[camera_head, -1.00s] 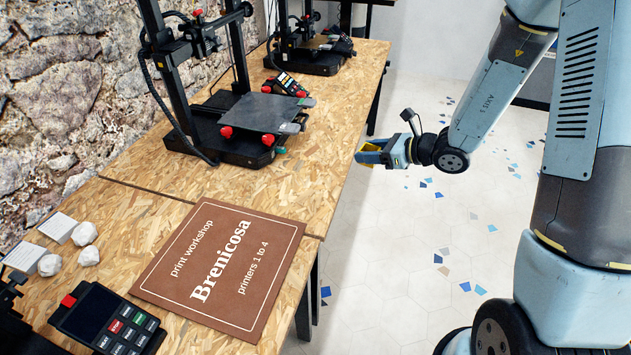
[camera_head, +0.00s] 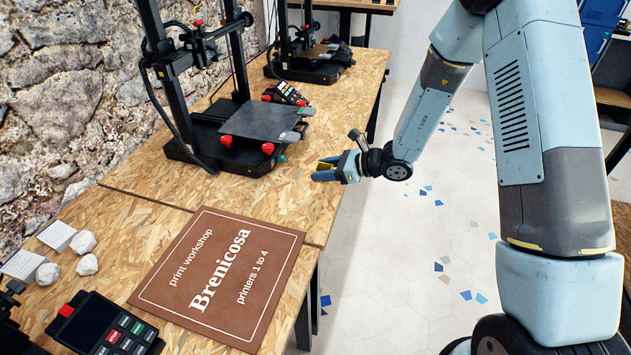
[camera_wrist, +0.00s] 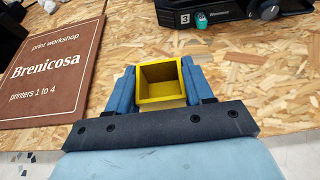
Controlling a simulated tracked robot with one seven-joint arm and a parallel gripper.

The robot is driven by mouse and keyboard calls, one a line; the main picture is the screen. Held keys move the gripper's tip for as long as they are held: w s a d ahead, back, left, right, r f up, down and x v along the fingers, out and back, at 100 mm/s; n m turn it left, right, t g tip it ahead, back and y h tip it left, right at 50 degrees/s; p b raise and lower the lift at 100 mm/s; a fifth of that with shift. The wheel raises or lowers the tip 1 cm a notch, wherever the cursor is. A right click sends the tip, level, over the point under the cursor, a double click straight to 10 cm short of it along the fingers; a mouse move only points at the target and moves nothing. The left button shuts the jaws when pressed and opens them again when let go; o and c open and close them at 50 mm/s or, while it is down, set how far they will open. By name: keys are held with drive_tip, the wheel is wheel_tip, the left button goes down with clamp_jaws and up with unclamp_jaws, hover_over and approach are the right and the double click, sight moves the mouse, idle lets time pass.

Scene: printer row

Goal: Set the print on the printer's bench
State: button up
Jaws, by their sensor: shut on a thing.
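The print is a small yellow open-topped box (camera_wrist: 160,82). My gripper (camera_wrist: 158,88) is shut on it, with one blue finger on each side, in the wrist view. I cannot tell the exact gap between print and bench. The printer (camera_head: 250,125) with a dark plate and red knobs stands to the left; the wrist view shows its base (camera_wrist: 205,12) marked 3.
A brown "Brenicosa" sign (camera_head: 220,275) lies on the bench in front. A control panel (camera_head: 105,325), pale cards (camera_head: 57,236) and white lumps (camera_head: 84,242) lie at the near left. Another printer (camera_head: 310,62) stands farther back. Bare bench lies between the sign and the printer.

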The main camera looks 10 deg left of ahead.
sight(318, 189)
drive_tip(key=f, duration=0.1)
drive_tip(key=w+a+f, duration=0.2)
drive_tip(key=f, duration=0.1)
drive_tip(key=shift+a, duration=0.2)
drive_tip(key=shift+f, duration=1.25)
drive_tip(key=shift+f, duration=0.1)
drive_tip(key=o, duration=1)
drive_tip(key=shift+d, duration=0.1)
drive_tip(key=v, duration=1.2)
drive_tip(key=shift+s, duration=0.1)
